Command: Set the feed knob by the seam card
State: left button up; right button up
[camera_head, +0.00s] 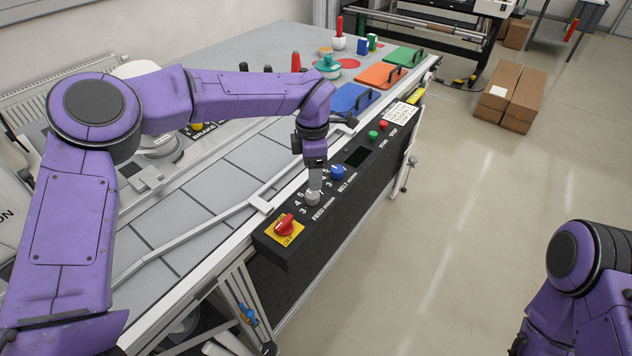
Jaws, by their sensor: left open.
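The feed knob (311,199) is a small grey dial on the black control panel (280,258), with white numbers around it and the word FEED beside it. My left gripper (314,186) points down right at this knob and is open. Its fingers partly cover the knob, and I cannot tell whether they touch it. The knob's pointer is hard to read. A white card with small print (400,112) stands at the panel's far end; it may be the seam card, but its text is too small to read. My right arm shows at the lower right, its gripper out of view.
A blue belt knob (337,172), a red switch on a yellow plate (286,226), a green button (373,135) and a red button (382,125) share the panel. Blue (354,97), orange (380,75) and green (404,58) boards lie beyond. Cardboard boxes (511,96) stand on the open floor.

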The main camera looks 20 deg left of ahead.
aim_at(313, 192)
pick_arm(q)
jog(key=f, duration=0.1)
jog(key=s+f, duration=0.1)
jog(key=f+p, duration=0.1)
jog(key=shift+s+a, duration=0.2)
jog(key=shift+s, duration=0.1)
jog(key=f, duration=0.1)
jog(key=w+f, duration=0.1)
jog(key=f, duration=0.2)
jog(key=shift+w+f+p, duration=0.15)
jog(key=shift+w+p, duration=0.15)
jog(key=shift+p, duration=0.05)
jog(key=shift+s+r, duration=0.2)
jog(key=shift+s, duration=0.15)
jog(key=shift+d, duration=0.1)
jog(key=c, duration=1.1)
pick_arm(e)
jog(key=shift+d+v, duration=0.25)
jog(key=shift+v, duration=0.9)
